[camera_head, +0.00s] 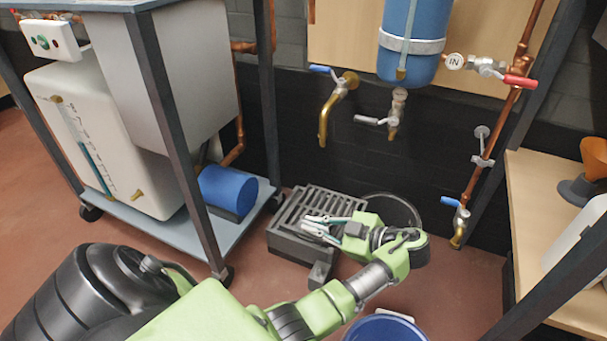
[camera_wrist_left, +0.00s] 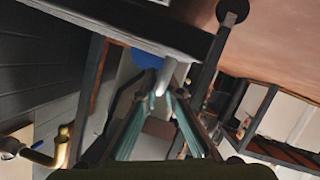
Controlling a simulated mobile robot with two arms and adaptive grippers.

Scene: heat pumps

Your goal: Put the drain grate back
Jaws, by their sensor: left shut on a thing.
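The dark slatted drain grate (camera_head: 290,208) is at the drain box (camera_head: 287,243) on the floor, below the wall taps in the head view. My left gripper (camera_head: 306,228) reaches in from the right side of the grate, its fingers pointing left over the slats. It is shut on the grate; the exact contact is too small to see. I cannot tell whether the grate lies flat in the drain or is held just above it. My right gripper is not in view.
A trolley (camera_head: 190,236) with a blue cylinder (camera_head: 228,190) stands close left of the drain. A dark round rim (camera_head: 408,203) is behind my wrist. A blue bucket (camera_head: 385,329) stands in front. Brass taps (camera_head: 324,118) hang above; a wooden bench (camera_head: 535,205) is at right.

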